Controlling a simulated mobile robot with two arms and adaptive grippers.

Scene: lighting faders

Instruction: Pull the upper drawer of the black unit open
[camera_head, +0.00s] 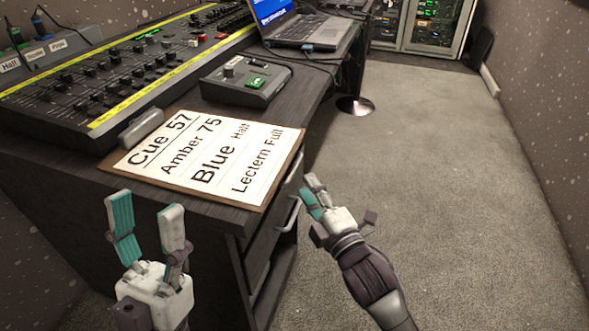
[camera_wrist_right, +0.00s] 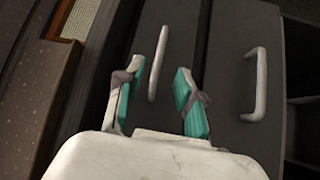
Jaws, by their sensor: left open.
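The black unit (camera_head: 265,235) is under the desk's right end, its drawer fronts facing right. In the right wrist view the upper drawer (camera_wrist_right: 177,30) has a pale bar handle (camera_wrist_right: 156,62), and the lower drawer (camera_wrist_right: 232,40) has another handle (camera_wrist_right: 256,85). Both drawers look shut. My right gripper (camera_head: 312,190) is open beside the drawer fronts; in its wrist view the fingers (camera_wrist_right: 160,78) are spread, with the upper handle showing between them. I cannot tell whether they reach around it. My left gripper (camera_head: 145,210) is open and empty in front of the desk.
A cue sheet board (camera_head: 205,190) lies on the desk corner above the drawers. Behind it are a small control box (camera_head: 240,92), a fader console (camera_head: 110,75) and a laptop (camera_head: 302,30). The carpet (camera_head: 440,190) to the right is clear.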

